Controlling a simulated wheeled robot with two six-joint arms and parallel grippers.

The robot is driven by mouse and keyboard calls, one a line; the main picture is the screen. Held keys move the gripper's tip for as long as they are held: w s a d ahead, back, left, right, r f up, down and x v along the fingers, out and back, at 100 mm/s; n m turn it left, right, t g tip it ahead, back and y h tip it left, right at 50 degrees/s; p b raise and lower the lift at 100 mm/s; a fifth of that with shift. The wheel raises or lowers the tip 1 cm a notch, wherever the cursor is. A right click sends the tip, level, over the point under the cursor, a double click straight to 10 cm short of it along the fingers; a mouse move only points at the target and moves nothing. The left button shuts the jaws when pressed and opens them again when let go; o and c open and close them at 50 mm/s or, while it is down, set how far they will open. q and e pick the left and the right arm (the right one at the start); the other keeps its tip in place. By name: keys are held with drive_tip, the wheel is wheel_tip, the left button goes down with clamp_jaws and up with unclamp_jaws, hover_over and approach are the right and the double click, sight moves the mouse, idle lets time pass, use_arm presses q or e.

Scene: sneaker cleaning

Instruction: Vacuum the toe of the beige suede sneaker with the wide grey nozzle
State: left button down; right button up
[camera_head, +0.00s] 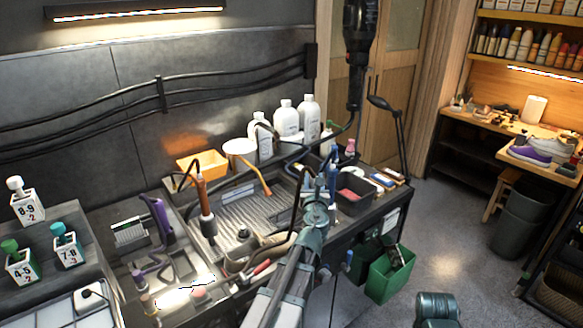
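A beige, curved shape that looks like the suede sneaker (268,249) lies at the front of the workbench, partly hidden behind my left arm. My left arm rises from the bottom middle, and its wrist end is in front of the bench near small blue and dark tools. Its fingertips cannot be made out among them, nor whether they hold anything. I cannot pick out a wide grey nozzle for certain. An orange-handled tool with a dark lower end (206,222) stands over the ribbed tray, with a black hose at its top. My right gripper is not visible.
White bottles (287,119) and an orange bin (202,164) stand at the back of the bench. A purple tool (160,219) is at its left. A black device (359,40) hangs above. A green bin (390,276) hangs at the bench front. Open floor (450,235) lies to the right.

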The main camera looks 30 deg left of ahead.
use_arm(q)
drive_tip(key=a+r+n+g+y, duration=0.1)
drive_tip(key=a+n+g+y, duration=0.15)
drive_tip(key=a, duration=0.65)
wheel_tip(320, 180, down, 9)
drive_tip(key=b, duration=0.8)
drive_tip(key=shift+s+d+y, duration=0.2)
drive_tip(key=shift+d+y, duration=0.1)
drive_tip(key=shift+y, duration=0.05)
drive_tip(key=shift+w+a+t, duration=0.2)
drive_tip(key=shift+a+t, duration=0.05)
drive_tip(key=shift+a, duration=0.1)
drive_tip(key=shift+w+a, duration=0.15)
drive_tip(key=shift+a, duration=0.3)
drive_tip(key=shift+r, duration=0.1)
idle(0.5)
